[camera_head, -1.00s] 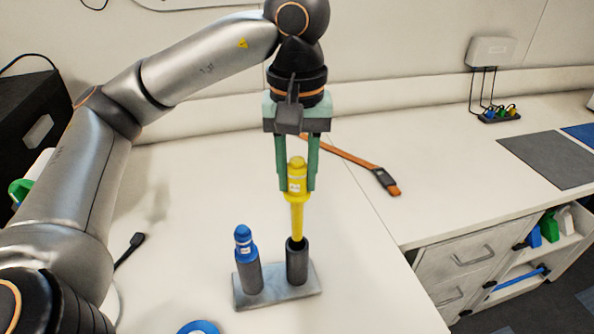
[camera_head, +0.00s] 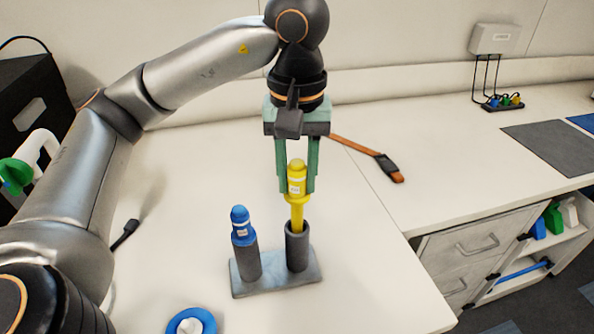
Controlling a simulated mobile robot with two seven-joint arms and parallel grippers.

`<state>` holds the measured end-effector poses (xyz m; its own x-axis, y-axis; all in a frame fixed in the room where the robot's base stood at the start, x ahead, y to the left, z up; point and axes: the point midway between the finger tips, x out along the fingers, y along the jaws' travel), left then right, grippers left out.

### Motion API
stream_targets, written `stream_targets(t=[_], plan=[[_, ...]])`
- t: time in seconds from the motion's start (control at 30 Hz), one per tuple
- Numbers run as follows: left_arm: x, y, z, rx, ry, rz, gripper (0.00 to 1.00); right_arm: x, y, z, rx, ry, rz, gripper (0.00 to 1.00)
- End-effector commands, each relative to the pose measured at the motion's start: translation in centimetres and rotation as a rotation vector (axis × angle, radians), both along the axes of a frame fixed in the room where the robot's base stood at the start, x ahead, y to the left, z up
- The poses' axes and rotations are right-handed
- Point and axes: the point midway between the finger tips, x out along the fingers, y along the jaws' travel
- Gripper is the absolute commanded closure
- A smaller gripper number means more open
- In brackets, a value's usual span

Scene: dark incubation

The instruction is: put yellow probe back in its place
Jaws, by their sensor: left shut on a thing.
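The yellow probe (camera_head: 297,183) is upright, its lower tip inside the mouth of the right dark tube (camera_head: 297,250) of a grey two-tube holder (camera_head: 280,285). My left gripper (camera_head: 298,190) points down from above and is shut on the probe's upper body. A blue probe (camera_head: 241,224) stands in the holder's left tube (camera_head: 247,262). The probe's tip is hidden inside the tube. My right gripper is not in view.
A blue and white ring-shaped roll (camera_head: 191,322) lies in front of the holder. A white-and-green object (camera_head: 30,165) stands at left.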

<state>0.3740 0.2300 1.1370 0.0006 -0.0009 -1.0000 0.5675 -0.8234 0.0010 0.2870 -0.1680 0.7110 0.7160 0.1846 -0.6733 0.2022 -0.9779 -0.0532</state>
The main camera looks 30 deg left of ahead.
Motion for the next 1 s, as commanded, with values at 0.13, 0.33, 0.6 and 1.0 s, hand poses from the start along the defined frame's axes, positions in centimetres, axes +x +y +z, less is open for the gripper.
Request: stream_targets(t=[0.13,0.33,0.6,1.0], plan=[[0.0,0.0,-2.0,0.0,0.0,0.0,1.0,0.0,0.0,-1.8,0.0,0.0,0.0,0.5],[0.0,0.0,-4.0,-0.001,0.001,0.0,1.0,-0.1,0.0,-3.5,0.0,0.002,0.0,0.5],[0.0,0.0,-5.9,0.0,-0.001,0.001,1.0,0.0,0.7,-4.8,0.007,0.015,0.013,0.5],[0.0,0.0,-5.7,0.0,0.0,0.0,1.0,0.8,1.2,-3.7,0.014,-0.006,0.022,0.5]])
